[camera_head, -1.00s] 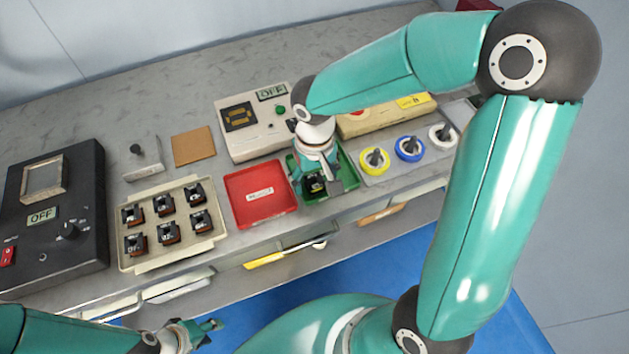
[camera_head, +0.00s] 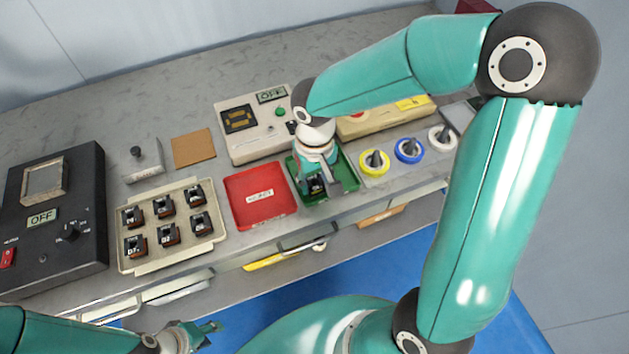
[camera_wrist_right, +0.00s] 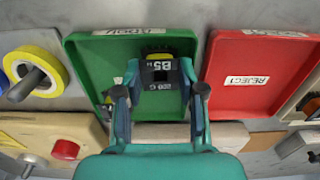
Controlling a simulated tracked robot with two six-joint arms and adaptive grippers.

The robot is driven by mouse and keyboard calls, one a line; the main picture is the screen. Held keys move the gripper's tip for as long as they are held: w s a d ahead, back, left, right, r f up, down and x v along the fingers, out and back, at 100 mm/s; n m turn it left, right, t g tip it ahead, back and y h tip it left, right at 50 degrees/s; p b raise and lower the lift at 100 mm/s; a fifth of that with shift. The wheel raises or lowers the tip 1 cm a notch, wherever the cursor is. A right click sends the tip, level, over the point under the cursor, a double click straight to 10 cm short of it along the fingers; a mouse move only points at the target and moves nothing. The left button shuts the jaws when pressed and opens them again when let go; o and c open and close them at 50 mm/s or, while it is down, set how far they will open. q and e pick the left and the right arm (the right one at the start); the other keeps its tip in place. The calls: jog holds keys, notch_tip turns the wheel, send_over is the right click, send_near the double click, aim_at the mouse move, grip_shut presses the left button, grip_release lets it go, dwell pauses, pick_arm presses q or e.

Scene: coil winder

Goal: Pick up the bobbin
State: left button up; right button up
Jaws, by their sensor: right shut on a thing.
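A black bobbin marked B5 with a yellow band (camera_wrist_right: 158,70) is in the green tray (camera_wrist_right: 90,75), whose label reads GOOD. My right gripper (camera_wrist_right: 160,90) is over this tray, its two fingers shut on the bobbin's sides. In the head view, my right gripper (camera_head: 317,180) partly hides the bobbin, and the green tray (camera_head: 348,180) shows around it. I cannot tell whether the bobbin touches the tray floor. My left gripper (camera_head: 208,332) is low in the head view, in front of the bench and away from the bobbin; its finger gap is unclear.
The red REJECT tray (camera_head: 255,210) is beside the green one. A beige tray (camera_head: 180,240) holds several more bobbins. A tester with an OFF display (camera_head: 245,145) stands behind. Yellow (camera_head: 374,162), blue (camera_head: 409,149) and white (camera_head: 441,137) spools stand to the right.

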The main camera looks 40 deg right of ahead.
jog(key=shift+s+f, duration=0.1)
jog(key=shift+s, duration=0.05)
jog(key=shift+r, duration=0.45)
notch_tip(320, 180, up, 19)
jog(key=p, duration=0.1)
jog(key=shift+p, duration=0.3)
